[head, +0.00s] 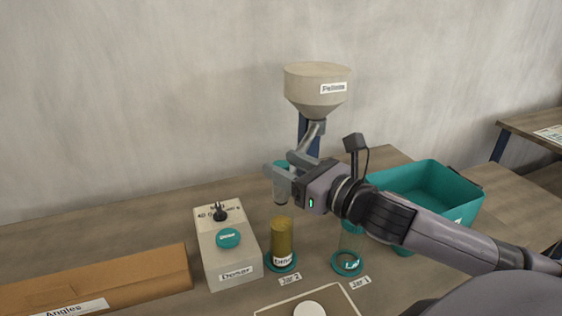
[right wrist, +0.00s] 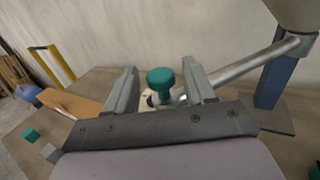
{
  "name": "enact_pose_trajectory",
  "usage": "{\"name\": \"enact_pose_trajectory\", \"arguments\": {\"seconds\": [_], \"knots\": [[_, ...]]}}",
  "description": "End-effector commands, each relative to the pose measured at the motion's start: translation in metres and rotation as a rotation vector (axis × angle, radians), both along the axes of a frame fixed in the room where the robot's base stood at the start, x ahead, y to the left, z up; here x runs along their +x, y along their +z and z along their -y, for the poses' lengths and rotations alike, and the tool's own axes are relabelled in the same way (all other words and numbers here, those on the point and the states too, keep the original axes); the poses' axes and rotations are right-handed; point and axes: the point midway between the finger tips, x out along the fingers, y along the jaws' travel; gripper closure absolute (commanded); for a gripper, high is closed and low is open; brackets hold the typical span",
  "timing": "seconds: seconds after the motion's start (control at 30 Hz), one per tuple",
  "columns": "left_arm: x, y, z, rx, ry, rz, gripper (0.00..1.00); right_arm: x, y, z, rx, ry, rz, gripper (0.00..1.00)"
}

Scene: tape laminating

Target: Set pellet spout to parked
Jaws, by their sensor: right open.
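The pellet hopper (head: 318,90), a beige funnel labelled Pellets, stands on a blue post (right wrist: 277,80) at the back. Its grey metal spout (head: 312,138) slopes down to the left, and in the right wrist view the spout tube (right wrist: 252,66) runs down behind my right finger. A teal knob (right wrist: 160,82) shows between the fingers; in the head view it is mostly hidden behind the gripper. My right gripper (head: 279,184) is open around the knob, with visible gaps on both sides. My left gripper is not in view.
A beige doser box (head: 233,264) with a teal button stands left of Jar 2 (head: 282,237), which looks filled with yellow-brown material. Jar 1 (head: 348,262) stands to the right, partly behind my arm. A teal bin (head: 428,178) is at right, a cardboard box (head: 120,277) at left.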

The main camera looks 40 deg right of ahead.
Motion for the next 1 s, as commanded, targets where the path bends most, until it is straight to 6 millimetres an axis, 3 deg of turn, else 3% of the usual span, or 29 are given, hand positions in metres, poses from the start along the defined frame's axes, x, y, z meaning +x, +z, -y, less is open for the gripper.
{"name": "enact_pose_trajectory", "arguments": {"seconds": [0.23, 0.63, 0.8, 1.0], "knots": [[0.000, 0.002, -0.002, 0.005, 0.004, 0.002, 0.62, 0.014, 0.001, -0.003, 0.000, 0.000, 0.001, 0.46], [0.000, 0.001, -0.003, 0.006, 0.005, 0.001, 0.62, 0.017, 0.000, -0.004, -0.001, 0.001, 0.000, 0.46], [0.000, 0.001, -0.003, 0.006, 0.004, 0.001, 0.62, 0.017, 0.000, -0.004, 0.000, 0.001, 0.000, 1.00], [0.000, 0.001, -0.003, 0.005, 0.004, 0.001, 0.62, 0.016, 0.000, -0.004, 0.000, 0.004, -0.001, 1.00]]}}
